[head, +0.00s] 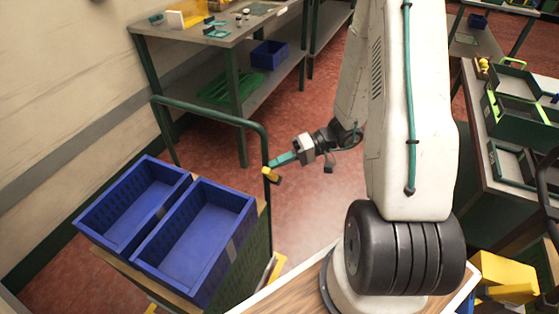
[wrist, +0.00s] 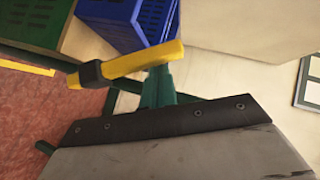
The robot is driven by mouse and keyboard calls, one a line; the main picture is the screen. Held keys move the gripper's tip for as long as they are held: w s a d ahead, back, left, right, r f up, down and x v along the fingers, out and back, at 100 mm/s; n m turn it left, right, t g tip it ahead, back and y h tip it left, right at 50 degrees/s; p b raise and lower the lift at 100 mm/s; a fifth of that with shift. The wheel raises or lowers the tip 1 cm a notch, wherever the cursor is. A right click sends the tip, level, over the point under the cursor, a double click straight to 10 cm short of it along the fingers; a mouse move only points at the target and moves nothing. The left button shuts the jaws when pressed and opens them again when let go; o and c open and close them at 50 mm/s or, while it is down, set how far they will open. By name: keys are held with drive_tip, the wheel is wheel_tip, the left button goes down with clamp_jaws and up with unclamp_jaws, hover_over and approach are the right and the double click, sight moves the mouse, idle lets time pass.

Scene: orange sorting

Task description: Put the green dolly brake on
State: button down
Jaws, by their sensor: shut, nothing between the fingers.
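The green dolly has a tall tubular handle (head: 215,114) and a wooden deck (head: 118,264) under two blue crates. A yellow brake lever with a black part (head: 271,174) sits on the handle's right post. In the wrist view the yellow lever (wrist: 138,61) crosses just beyond my fingertips, with its black part at its left. My gripper (head: 272,163) is shut and empty, its teal fingers pointing left at the post beside the lever. In the wrist view the closed fingers (wrist: 157,84) reach the lever's lower edge; I cannot tell whether they touch it.
The blue crates (head: 133,208) (head: 195,238) look empty. A workbench (head: 215,40) with a lower shelf stands behind the dolly. A table with dark green trays (head: 515,110) is at the right. Red floor (head: 320,210) lies open between the dolly and my arm.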

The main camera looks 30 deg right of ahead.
drive_tip(key=d+r, duration=0.5)
drive_tip(key=d, duration=0.7)
drive_tip(key=shift+s+r, duration=0.3)
drive_tip(key=shift+s, duration=0.1)
